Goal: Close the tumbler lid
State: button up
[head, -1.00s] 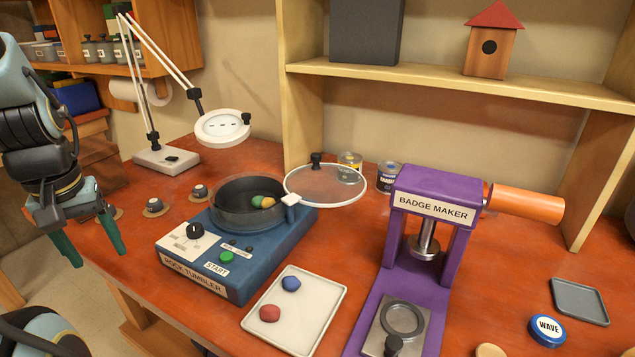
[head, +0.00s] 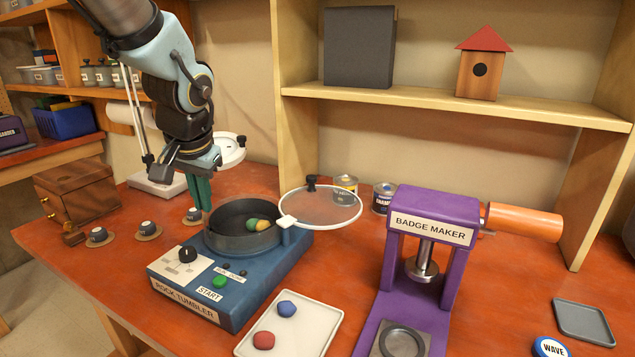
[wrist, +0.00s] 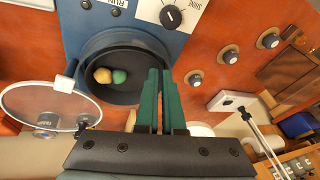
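The rock tumbler (head: 225,285) is a blue box on the workbench with a dark round drum (head: 243,236). The drum is uncovered and holds a green and a yellow stone (head: 257,225). Its clear round lid (head: 320,207), with a white rim and black knob (head: 311,183), is swung out to the right of the drum, attached at a white hinge block (head: 287,221). The lid also shows at left in the wrist view (wrist: 50,105). My gripper (head: 201,208) points down just behind and left of the drum, its green fingers together and empty (wrist: 160,72).
A magnifier lamp (head: 230,150) stands behind my gripper. Two cans (head: 382,198) stand behind the lid. The purple badge maker (head: 430,215) is to its right. A white tray with two stones (head: 315,335) lies in front. Small knobs (head: 148,229) sit at left.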

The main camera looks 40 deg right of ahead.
jog(key=s+d+r+m, duration=0.1)
jog(key=d, duration=0.2)
jog(key=s+d+r+m+h, duration=0.1)
jog(key=d, duration=0.3)
jog(key=s+d+r+m+t, duration=0.1)
jog(key=s+d, duration=0.1)
jog(key=d, duration=0.2)
jog(key=shift+r+m, duration=0.1)
jog(key=shift+m, duration=0.2)
grip_shut()
jog(key=s+d+r+m+h, duration=0.2)
jog(key=s+d+r+m, duration=0.15)
jog(key=s+d, duration=0.45)
send_near(317, 198)
jog(key=d+f, duration=0.2)
jog(key=d, duration=0.1)
jog(key=shift+s+d+f+t+h, duration=0.1)
jog(key=shift+s+f+t+h, duration=0.1)
jog(key=shift+t+h, duration=0.15)
jog(key=w+p, duration=0.2)
jog(key=w, duration=0.1)
jog(key=shift+w+f, duration=0.15)
jog(key=shift+f, duration=0.05)
jog(key=shift+w+f, duration=0.25)
jog(key=shift+w, duration=0.3)
jog(key=shift+w, duration=0.1)
